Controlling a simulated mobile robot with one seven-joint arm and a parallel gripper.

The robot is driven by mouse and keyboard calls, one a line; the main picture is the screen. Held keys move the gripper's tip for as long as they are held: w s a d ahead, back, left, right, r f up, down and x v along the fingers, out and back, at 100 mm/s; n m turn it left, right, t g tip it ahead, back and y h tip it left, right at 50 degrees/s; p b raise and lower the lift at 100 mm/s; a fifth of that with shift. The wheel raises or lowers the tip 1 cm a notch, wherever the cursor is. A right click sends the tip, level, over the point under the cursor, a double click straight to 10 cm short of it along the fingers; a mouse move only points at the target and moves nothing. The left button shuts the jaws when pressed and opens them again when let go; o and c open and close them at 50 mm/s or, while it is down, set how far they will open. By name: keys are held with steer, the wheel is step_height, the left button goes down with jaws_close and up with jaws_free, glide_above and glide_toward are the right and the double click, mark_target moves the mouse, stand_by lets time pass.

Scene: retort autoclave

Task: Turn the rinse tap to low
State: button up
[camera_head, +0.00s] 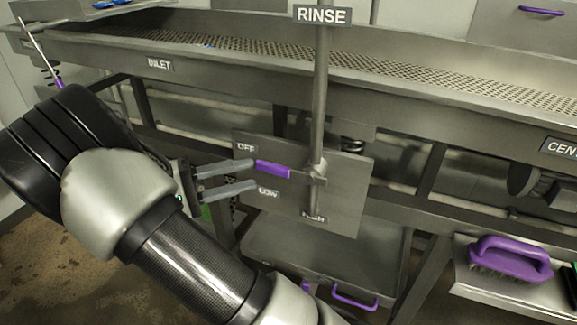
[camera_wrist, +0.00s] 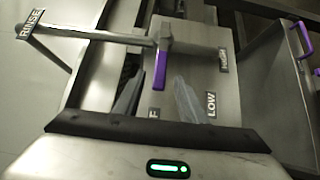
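The rinse tap is a grey vertical pipe (camera_head: 320,90) with a purple lever (camera_head: 273,169) in front of a grey plate (camera_head: 345,200) marked OFF, LOW and HIGH. The lever sticks out to the left in the head view, at a height between OFF and LOW. In the wrist view the purple lever (camera_wrist: 160,70) points toward the partly hidden OFF label. My gripper (camera_head: 254,174) is open, with its fingertips at the lever's free end. In the wrist view the lever lies between the two fingers of my gripper (camera_wrist: 159,77), with gaps showing on both sides.
A RINSE sign (camera_head: 322,15) hangs on the pipe. A long metal trough (camera_head: 220,62) with an INLET label runs behind. Below is a drawer-like tray with a purple handle (camera_head: 354,298). A purple brush (camera_head: 510,258) lies on a shelf at right.

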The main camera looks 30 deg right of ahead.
mark_target(290, 173)
steer(key=s+d, duration=0.1)
steer(key=d, duration=1)
steer(key=shift+s+d+b, duration=0.2)
steer(key=shift+b, duration=0.25)
jaws_close()
